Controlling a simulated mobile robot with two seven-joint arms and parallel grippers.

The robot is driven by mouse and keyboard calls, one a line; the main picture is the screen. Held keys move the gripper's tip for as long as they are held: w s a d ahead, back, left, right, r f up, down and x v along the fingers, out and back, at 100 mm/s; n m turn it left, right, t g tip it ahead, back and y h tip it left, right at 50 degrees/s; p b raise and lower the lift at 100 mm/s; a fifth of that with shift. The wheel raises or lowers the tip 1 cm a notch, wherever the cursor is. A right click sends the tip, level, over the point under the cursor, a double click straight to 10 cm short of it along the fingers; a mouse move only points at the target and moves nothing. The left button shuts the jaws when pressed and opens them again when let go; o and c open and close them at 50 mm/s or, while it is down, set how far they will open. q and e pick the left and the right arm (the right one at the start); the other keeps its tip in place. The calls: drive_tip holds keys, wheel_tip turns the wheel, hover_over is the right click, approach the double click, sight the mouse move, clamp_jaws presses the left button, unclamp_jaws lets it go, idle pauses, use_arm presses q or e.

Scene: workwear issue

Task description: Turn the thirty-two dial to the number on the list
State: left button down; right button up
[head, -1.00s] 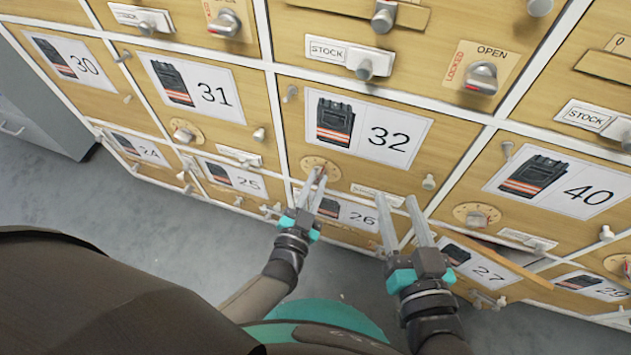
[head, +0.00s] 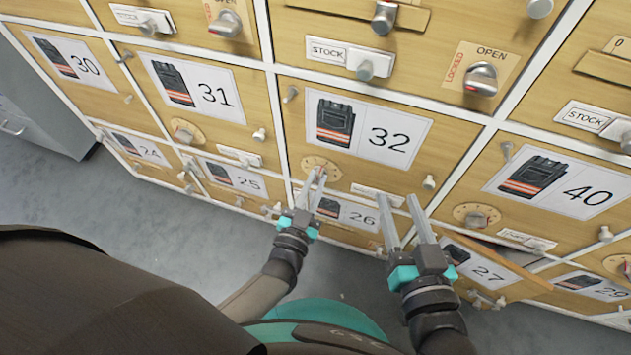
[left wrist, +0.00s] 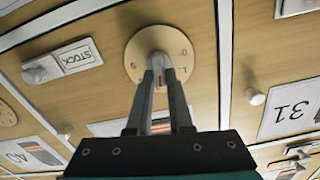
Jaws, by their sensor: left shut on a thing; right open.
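The thirty-two dial (head: 330,171) is a round tan disc with a grey knob on the lower left of the front marked 32 (head: 390,138). My left gripper (head: 317,178) is shut on the dial's knob. In the left wrist view, the fingers (left wrist: 160,78) pinch the knob in the middle of the dial disc (left wrist: 135,68). A small red mark shows between the fingertips, and the few marks on the disc are too small to read surely. My right gripper (head: 399,205) is open and empty, below and right of the 32 card. No list is recognisable in view.
Neighbouring fronts 31 (head: 212,95), 40 (head: 583,196) and 26 (head: 361,218) carry similar picture cards and small knobs. A wooden panel (head: 500,262) near 27 juts outward, right of my right gripper. Grey floor (head: 90,215) is clear at the left.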

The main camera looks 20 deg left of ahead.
use_arm(q)
drive_tip(key=n, duration=0.3)
drive_tip(key=shift+a, duration=0.1)
drive_tip(key=shift+a+n, duration=0.1)
drive_tip(key=shift+n, duration=1.2)
drive_tip(key=c, duration=0.8)
unclamp_jaws()
drive_tip(key=shift+s, duration=0.1)
